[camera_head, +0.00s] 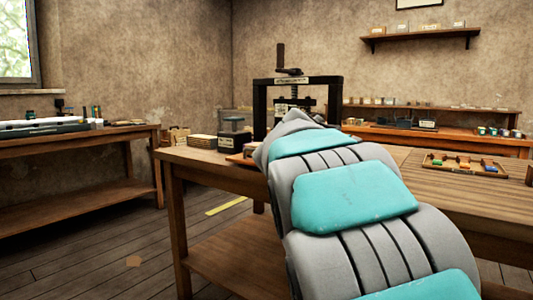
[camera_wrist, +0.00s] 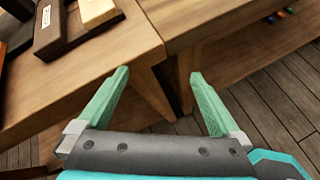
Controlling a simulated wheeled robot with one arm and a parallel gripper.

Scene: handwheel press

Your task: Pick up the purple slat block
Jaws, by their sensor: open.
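I cannot make out a block that is clearly purple in either view. A shallow wooden tray (camera_head: 428,164) with small coloured blocks lies on the right part of the table in the head view. The block at its right end (camera_head: 490,168) looks blue. My gripper (camera_wrist: 159,75) shows in the wrist view with two green fingers apart and nothing between them. It is above the edge of a wooden table, with the floor showing below. My arm hides the gripper in the head view.
The wooden table (camera_head: 450,205) bears a black handwheel press (camera_head: 259,108) behind my arm. In the wrist view, a dark wooden block (camera_wrist: 75,25) is at upper left, and small coloured pieces (camera_wrist: 271,19) are at upper right. A side bench (camera_head: 75,137) stands at left.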

